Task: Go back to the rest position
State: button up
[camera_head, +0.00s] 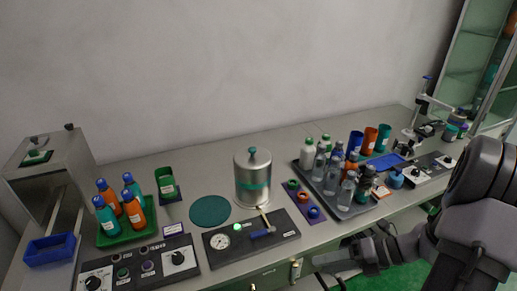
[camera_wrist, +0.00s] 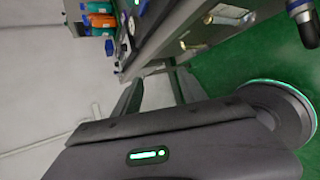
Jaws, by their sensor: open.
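My arm comes in from the right of the head view, bent low in front of the bench's front edge. My gripper (camera_head: 335,262) is at its left end, beside the drawer fronts and below the bench top. It is open, with nothing seen in it.
The grey bench (camera_head: 215,180) carries a steel canister (camera_head: 252,185), a gauge panel (camera_head: 250,243), a green tray (camera_head: 128,234) of bottles, and a dark tray (camera_head: 345,208) of bottles. A glass cabinet (camera_head: 480,75) stands at right. Green floor (camera_wrist: 235,60) is clear beside my base.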

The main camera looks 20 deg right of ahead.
jog(key=s+a+r+n+h, duration=0.4)
jog(key=a+r+n, duration=0.5)
jog(key=n, duration=0.8)
jog(key=s+a+r+n+h, duration=0.4)
jog(key=a+r+n, duration=0.6)
jog(key=n, duration=0.7)
jog(key=shift+a+n, duration=0.3)
jog(key=shift+a, duration=0.25)
